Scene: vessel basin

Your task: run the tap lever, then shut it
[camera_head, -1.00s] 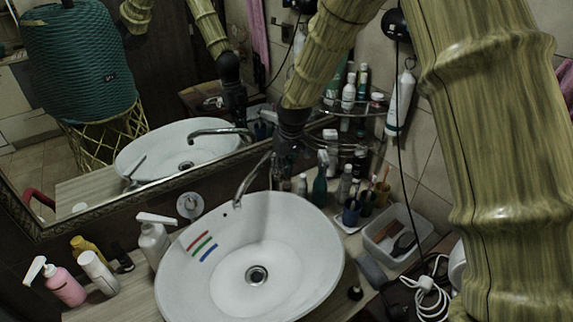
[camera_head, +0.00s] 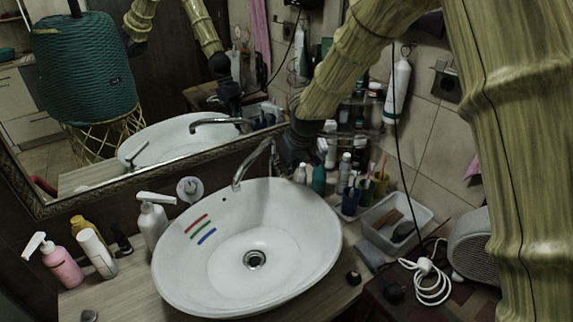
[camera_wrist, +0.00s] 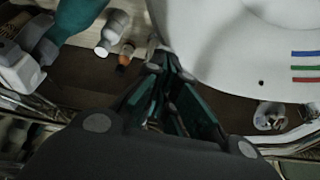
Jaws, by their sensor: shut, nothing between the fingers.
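The chrome tap (camera_head: 250,166) arches over the back rim of the white basin (camera_head: 172,262). No water shows below its spout. My gripper (camera_head: 289,166) is low at the back right of the basin, close to the right of the tap; I cannot tell whether it touches it. The tap lever is not clear in the head view, with my dark gripper around that spot. In the wrist view my gripper (camera_wrist: 172,66) has its fingers together and empty, beside the basin (camera_wrist: 225,45). I cannot make out the tap there.
A white pump bottle (camera_head: 152,225) stands left of the basin. The mirror (camera_head: 165,85) is close behind. A bottle also shows in the wrist view (camera_wrist: 113,30).

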